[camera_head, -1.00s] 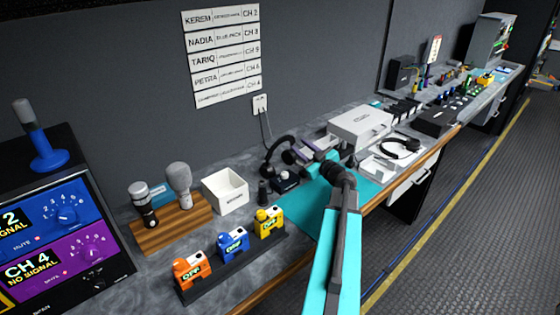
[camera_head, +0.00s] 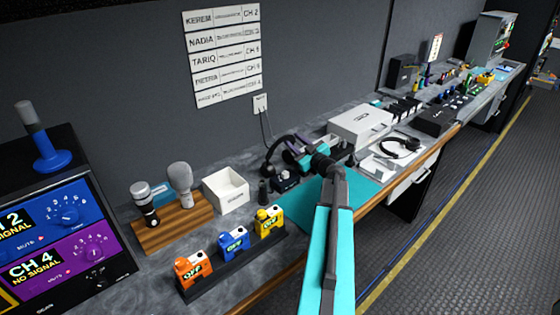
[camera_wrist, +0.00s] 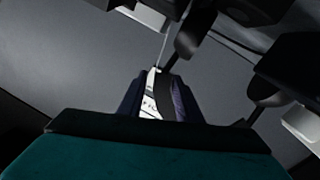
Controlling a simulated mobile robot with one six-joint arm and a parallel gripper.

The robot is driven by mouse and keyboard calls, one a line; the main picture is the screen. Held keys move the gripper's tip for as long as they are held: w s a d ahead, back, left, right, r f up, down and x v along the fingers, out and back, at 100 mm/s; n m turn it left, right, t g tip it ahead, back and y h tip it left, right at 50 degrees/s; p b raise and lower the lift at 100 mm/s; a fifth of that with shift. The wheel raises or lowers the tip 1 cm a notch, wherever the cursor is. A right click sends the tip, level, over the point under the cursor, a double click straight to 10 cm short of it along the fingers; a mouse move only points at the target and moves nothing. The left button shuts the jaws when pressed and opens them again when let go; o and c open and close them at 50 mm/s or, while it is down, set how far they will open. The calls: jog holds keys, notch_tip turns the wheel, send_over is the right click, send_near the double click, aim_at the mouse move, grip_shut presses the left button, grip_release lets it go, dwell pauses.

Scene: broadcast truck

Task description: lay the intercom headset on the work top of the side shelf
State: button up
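A black headset (camera_head: 271,152) with a curved band stands on the bench below the wall socket, beside my gripper (camera_head: 294,153). A second black headset (camera_head: 400,146) lies on a white tray (camera_head: 378,164) farther right. My gripper is at the end of the teal arm, its fingers pointing toward the wall. In the wrist view its dark fingers (camera_wrist: 153,97) stand apart, with a pale sheet showing between them. A black curved strip (camera_wrist: 187,38) reaches down close to the right finger; contact is unclear. I cannot tell which surface is the side shelf.
A white box (camera_head: 226,190) and orange, blue and yellow beltpacks (camera_head: 233,241) stand at the near left. Microphones (camera_head: 181,185) stand on a wooden block. The floor aisle (camera_head: 470,230) at right is clear.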

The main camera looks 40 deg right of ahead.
jog(key=shift+a+p+x, duration=0.1)
jog(key=shift+p+x, duration=0.3)
jog(key=shift+x, duration=0.8)
jog(key=shift+a+p+x, duration=0.15)
jog(key=shift+p+x, duration=0.2)
jog(key=shift+x, duration=0.8)
grip_shut()
